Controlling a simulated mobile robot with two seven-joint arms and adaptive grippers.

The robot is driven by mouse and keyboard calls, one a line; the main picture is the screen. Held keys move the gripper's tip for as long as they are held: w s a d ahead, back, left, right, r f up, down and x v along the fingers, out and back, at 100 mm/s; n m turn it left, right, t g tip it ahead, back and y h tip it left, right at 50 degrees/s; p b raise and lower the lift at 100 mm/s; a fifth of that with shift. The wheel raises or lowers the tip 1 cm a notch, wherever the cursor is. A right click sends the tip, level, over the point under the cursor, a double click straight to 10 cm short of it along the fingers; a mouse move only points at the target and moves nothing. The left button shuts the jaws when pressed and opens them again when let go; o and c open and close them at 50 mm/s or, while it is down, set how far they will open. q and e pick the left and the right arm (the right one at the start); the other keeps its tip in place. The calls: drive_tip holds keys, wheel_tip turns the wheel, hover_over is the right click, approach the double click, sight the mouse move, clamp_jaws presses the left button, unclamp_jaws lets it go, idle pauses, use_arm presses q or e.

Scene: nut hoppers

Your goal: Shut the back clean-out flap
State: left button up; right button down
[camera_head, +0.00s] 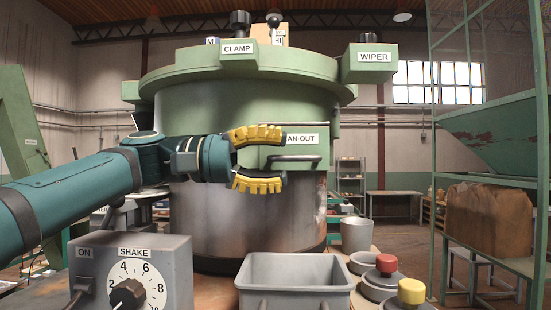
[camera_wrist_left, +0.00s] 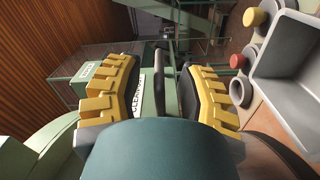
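The green clean-out flap (camera_head: 312,148) is on the lower front of the big round hopper, its label partly hidden by my gripper and reading "AN-OUT". A dark bar handle (camera_head: 298,158) runs across it. I cannot tell whether the flap sits flush. My left gripper (camera_head: 284,160) is open, its yellow-padded fingers one above the other at the flap's left side. The upper finger covers part of the label; the lower one is below the handle's level. In the left wrist view the left gripper (camera_wrist_left: 160,88) is spread, with green flap parts and dark bars between the fingers. My right gripper is not in view.
A grey shaker box (camera_head: 137,270) with a dial stands front left. A grey bin (camera_head: 295,292), a metal cup (camera_head: 356,234) and round pieces with red (camera_head: 386,263) and yellow (camera_head: 411,291) knobs stand in front. A green frame (camera_head: 434,150) rises at right.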

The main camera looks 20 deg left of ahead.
use_arm(q)
drive_tip(key=v, duration=1.2)
idle(0.6)
